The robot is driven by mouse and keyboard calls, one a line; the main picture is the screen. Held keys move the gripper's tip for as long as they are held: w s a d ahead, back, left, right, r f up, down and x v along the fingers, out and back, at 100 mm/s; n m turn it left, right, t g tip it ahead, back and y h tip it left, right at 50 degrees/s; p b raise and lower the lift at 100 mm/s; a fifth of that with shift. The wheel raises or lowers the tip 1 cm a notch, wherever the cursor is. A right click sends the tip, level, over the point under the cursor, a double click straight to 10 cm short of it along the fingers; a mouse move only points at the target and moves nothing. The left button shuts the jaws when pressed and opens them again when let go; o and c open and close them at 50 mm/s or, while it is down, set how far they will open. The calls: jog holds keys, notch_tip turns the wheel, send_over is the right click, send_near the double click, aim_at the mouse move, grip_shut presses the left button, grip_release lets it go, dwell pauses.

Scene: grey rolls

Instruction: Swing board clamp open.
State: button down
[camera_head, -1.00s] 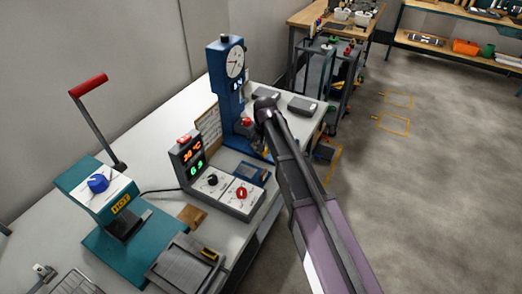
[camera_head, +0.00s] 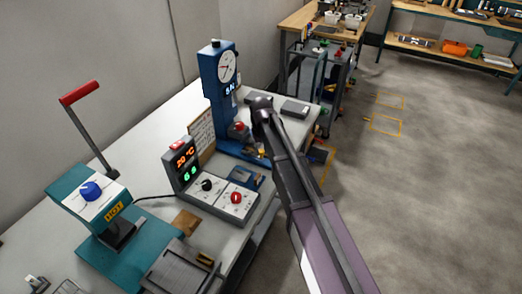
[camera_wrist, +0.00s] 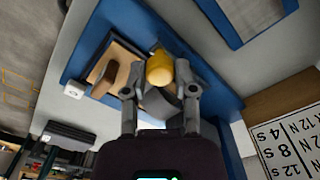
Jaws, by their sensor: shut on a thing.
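My gripper (camera_wrist: 160,88) is shut on a yellow-tipped handle (camera_wrist: 160,68), which I take to be the board clamp's. Its two grey fingers stand on either side of a dark grey part just below the yellow tip. In the head view the blue stand with a round dial (camera_head: 210,92) rises just left of my arm. My arm hides most of the gripper and the clamp there. I cannot tell how far the clamp is swung.
A control box (camera_head: 230,205) with lit displays and knobs stands in front of the stand. A teal press (camera_head: 65,210) with a red-handled lever is at left. Flat grey blocks (camera_head: 294,108) lie behind my arm. A printed card (camera_wrist: 288,145) is at right in the wrist view.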

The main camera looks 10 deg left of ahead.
jog(key=shift+c, duration=2)
grip_release()
